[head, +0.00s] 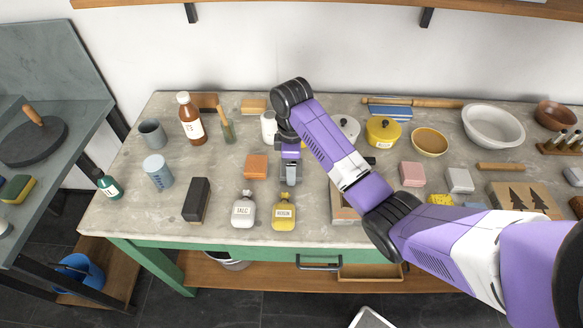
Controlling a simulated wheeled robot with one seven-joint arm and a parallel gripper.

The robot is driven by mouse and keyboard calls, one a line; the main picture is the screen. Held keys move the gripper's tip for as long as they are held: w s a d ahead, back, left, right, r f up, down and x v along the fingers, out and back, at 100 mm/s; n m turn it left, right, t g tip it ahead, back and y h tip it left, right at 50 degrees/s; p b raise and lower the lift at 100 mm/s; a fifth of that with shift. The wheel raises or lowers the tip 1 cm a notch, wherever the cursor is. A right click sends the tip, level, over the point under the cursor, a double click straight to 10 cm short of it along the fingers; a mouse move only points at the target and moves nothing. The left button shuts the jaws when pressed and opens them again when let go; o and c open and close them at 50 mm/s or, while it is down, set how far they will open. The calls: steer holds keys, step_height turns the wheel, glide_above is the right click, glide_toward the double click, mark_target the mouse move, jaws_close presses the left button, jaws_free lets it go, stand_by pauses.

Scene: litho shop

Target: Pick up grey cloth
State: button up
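My gripper (289,182) points down over the middle of the worktop (325,195), behind the yellow bottle. Its fingers are small and seen edge-on, so I cannot tell if they are open, shut or holding something. I cannot make out a grey cloth for certain; it may be hidden by my arm or gripper, or blend with the grey worktop.
Near my gripper are an orange-brown block (256,166), a white bottle (244,210), a yellow bottle (284,212) and a white container (269,127). A black block (197,200) stands left. A yellow pot (383,132) and bowls (493,127) stand right.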

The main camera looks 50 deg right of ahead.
steer(key=shift+r, duration=0.5)
step_height(320, 180, up, 19)
steer(key=p, duration=0.6)
